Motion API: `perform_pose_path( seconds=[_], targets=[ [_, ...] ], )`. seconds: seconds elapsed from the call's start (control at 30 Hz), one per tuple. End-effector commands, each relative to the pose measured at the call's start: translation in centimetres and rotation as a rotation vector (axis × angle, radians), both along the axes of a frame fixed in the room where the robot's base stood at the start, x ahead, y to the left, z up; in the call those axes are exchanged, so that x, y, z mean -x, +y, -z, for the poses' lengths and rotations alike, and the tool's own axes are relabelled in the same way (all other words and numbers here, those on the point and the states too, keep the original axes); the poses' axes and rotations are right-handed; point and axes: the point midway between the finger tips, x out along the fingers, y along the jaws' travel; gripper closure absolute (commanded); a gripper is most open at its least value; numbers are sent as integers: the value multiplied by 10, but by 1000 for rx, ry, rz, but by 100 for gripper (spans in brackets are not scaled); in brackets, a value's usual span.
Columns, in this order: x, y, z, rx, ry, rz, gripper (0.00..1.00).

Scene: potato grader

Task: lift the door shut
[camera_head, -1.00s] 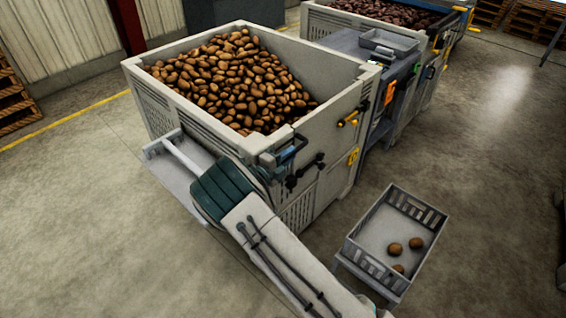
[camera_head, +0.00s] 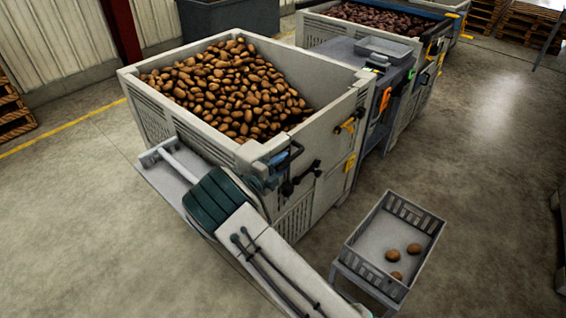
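A large grey bin (camera_head: 203,127) full of brown potatoes stands in the middle of the camera_head view. A pale flat panel (camera_head: 166,181) juts out low from its near left side, with a white bar (camera_head: 181,164) along it. It looks like a lowered door, but I cannot be sure. My arm, with a white link and a dark ribbed joint, reaches up from the bottom and covers the panel's right part.
A blue and black handle-like part (camera_head: 282,159), a black latch (camera_head: 300,179) and a yellow latch (camera_head: 350,123) stick out from the bin. A grey crate (camera_head: 423,219) with a few potatoes stands at the right. Another bin (camera_head: 318,31) is behind. Floor is clear at the left.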

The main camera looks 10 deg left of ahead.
Motion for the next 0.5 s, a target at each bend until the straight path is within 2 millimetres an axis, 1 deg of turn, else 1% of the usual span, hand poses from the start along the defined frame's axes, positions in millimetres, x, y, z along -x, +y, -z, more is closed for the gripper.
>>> perform_pose_path(
  seconds=[0.03, 0.17, 0.3, 0.5],
  targets=[
    [8, 7, 1, -1, 1, -6, 62],
    [32, 22, 2, -2, 1, -7, 62],
    [60, 40, 1, -3, 0, -8, 62],
    [92, 60, 0, -2, -1, -8, 62]
  ],
)
